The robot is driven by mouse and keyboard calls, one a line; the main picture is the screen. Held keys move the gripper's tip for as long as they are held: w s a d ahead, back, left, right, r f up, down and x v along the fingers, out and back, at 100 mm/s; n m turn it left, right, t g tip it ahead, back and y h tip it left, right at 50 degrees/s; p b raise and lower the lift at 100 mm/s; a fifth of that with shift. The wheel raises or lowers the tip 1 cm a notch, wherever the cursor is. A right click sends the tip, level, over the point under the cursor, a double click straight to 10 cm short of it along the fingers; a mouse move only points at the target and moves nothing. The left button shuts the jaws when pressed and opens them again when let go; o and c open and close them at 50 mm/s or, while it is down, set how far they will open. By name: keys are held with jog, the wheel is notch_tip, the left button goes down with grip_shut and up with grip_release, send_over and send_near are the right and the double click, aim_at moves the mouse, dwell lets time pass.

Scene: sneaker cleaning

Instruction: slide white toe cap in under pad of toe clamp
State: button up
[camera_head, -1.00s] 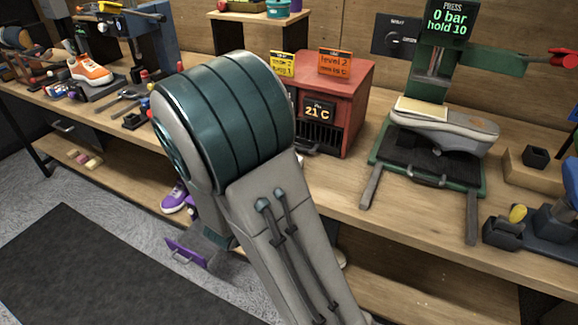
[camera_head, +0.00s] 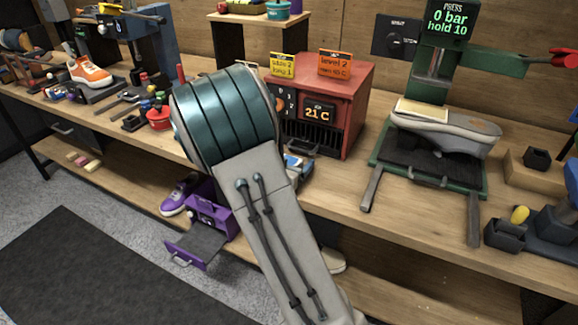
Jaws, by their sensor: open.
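My gripper is out of view; only my own arm shows, large across the middle. I cannot pick out the toe clamp or its pad for certain. An orange sneaker with a pale sole (camera_head: 91,73) rests on a dark stand at the upper left, beside a blue machine (camera_head: 152,45). A small whitish rounded shoe end (camera_head: 334,262) shows on the lower shelf, partly hidden behind my arm. I cannot tell whether either carries the white toe cap.
A green press (camera_head: 440,60) holds an upturned grey shoe (camera_head: 445,132) at the right. A red heater box (camera_head: 350,85) stands behind my arm. A purple box with its drawer pulled out (camera_head: 190,250) is below, near a purple shoe (camera_head: 178,196). Bench front between heater and press looks clear.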

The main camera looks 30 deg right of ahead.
jog(key=shift+c, duration=0.3)
jog(key=c, duration=1.1)
jog(key=shift+r, duration=0.1)
